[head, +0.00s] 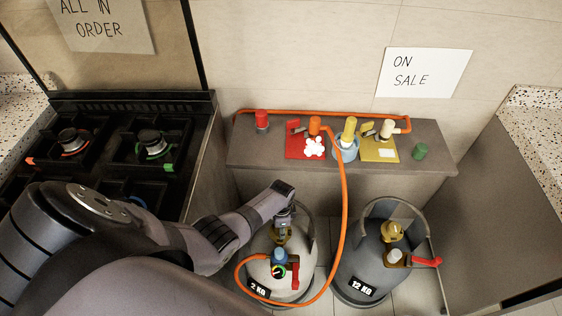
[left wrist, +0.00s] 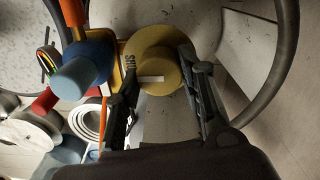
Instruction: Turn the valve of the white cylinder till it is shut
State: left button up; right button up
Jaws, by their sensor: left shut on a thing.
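The white cylinder (head: 288,284), labelled 2 KG, stands on the floor in the lower middle of the head view. Its brass valve knob (head: 279,235) is on top, partly hidden by my left gripper (head: 284,212), which comes down on it from above. In the left wrist view the round brass knob (left wrist: 165,82) lies between the two fingers of my left gripper (left wrist: 158,58), which is shut on it. The knob carries a white mark and dark lettering. A blue-capped regulator (head: 279,257) with a gauge and red lever sits beside the knob. My right gripper is not in view.
A dark grey 12 KG cylinder (head: 368,266) with its own brass valve (head: 392,231) stands to the right. An orange hose (head: 344,200) loops from the shelf (head: 250,153) to the white cylinder's regulator. A black gas stove (head: 108,150) is at the left.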

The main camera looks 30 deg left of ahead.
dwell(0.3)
pick_arm(q)
jog(key=o, duration=1.1)
jog(key=shift+o, duration=0.2)
jog(key=shift+r, duration=0.1)
notch_tip(320, 180, up, 12)
dwell(0.4)
